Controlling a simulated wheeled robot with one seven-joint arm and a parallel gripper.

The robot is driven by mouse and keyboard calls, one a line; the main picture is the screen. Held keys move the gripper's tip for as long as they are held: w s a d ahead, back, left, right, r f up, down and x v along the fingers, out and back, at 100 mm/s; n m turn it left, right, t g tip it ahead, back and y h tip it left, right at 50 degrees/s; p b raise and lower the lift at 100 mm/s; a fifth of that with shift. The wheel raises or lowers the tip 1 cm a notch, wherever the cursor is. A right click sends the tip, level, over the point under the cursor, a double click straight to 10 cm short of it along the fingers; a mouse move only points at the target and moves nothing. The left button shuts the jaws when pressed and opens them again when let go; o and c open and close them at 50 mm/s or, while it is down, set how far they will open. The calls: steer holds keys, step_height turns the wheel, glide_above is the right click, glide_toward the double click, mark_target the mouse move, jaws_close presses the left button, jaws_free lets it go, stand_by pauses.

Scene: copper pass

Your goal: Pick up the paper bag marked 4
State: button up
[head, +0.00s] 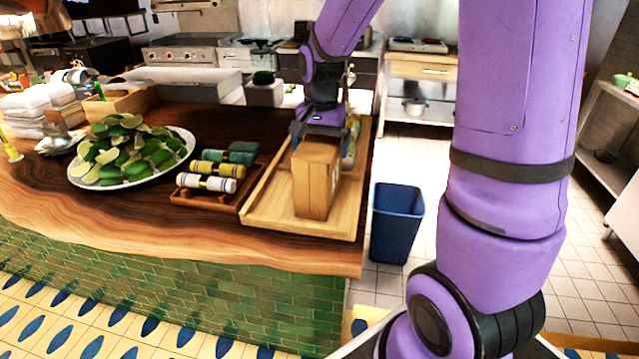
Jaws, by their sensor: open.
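A brown paper bag (314,185) stands upright on a wooden tray (270,215) at the right end of the counter. I see no number on the faces that show. My gripper (318,140) is open and points down at the top of the bag. Its fingers are at the bag's upper edge; I cannot tell whether they touch it or reach around it. Part of another item (349,150) shows behind the bag, mostly hidden by it and the gripper.
Left of the tray, a small wooden holder (208,202) carries several rolled bundles. A white plate of limes (132,150) stands farther left. A blue bin (396,225) stands on the floor right of the counter. My purple arm covers much of the right side.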

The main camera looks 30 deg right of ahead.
steer(key=shift+c, duration=0.2)
steer(key=c, duration=0.9)
steer(key=shift+r, duration=0.1)
